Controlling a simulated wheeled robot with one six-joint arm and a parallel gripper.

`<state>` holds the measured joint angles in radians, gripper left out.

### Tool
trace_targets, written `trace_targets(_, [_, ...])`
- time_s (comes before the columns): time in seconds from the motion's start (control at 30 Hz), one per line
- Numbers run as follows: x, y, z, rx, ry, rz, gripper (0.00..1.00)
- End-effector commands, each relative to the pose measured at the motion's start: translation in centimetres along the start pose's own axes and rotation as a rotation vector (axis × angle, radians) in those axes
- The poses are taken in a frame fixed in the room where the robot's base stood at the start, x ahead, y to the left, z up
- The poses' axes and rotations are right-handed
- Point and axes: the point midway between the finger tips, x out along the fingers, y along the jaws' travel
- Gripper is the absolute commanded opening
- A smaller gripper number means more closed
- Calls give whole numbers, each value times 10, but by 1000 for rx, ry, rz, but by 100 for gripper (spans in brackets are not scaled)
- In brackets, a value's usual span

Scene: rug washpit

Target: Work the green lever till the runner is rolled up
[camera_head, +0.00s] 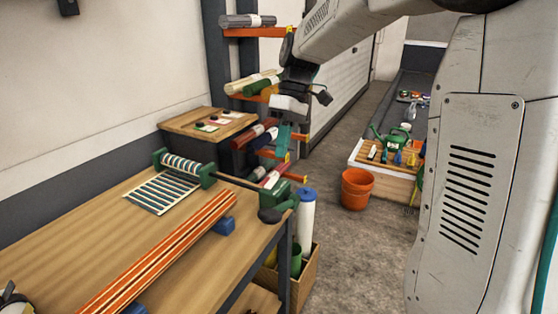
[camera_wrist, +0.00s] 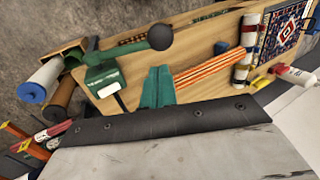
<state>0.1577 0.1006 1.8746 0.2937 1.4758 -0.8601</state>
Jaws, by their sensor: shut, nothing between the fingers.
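The blue-and-white striped runner (camera_head: 160,194) lies on the workbench, its far end wound on a roller between green brackets (camera_head: 208,175). A dark shaft joins the roller to a green gearbox (camera_head: 274,194) at the bench's right edge. The green lever (camera_head: 286,207) ends in a black knob (camera_head: 269,216). In the wrist view the gearbox (camera_wrist: 104,80), lever (camera_wrist: 125,49) and knob (camera_wrist: 160,37) show beyond the fingers. My gripper (camera_head: 283,148) is shut and empty, with teal fingers, above the gearbox and apart from the lever. Its fingers also show in the wrist view (camera_wrist: 157,88).
A long orange striped piece (camera_head: 165,250) lies across the bench on blue blocks (camera_head: 224,226). A rack with orange arms (camera_head: 256,33) holds rolls behind my gripper. A blue-capped white roll (camera_head: 306,215) stands in a box beside the bench.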

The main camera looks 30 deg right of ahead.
Motion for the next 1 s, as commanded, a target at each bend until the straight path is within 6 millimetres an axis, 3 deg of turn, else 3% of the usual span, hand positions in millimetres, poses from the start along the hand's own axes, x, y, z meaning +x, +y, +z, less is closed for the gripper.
trace_targets(0.3, [68,-1,1,0,-5,-3,0])
trace_targets(0.5, [103,0,0,1,-2,-2,0])
trace_targets(0.7, [119,0,0,-1,-1,0,0])
trace_targets(1.0, [122,0,0,0,0,1,0])
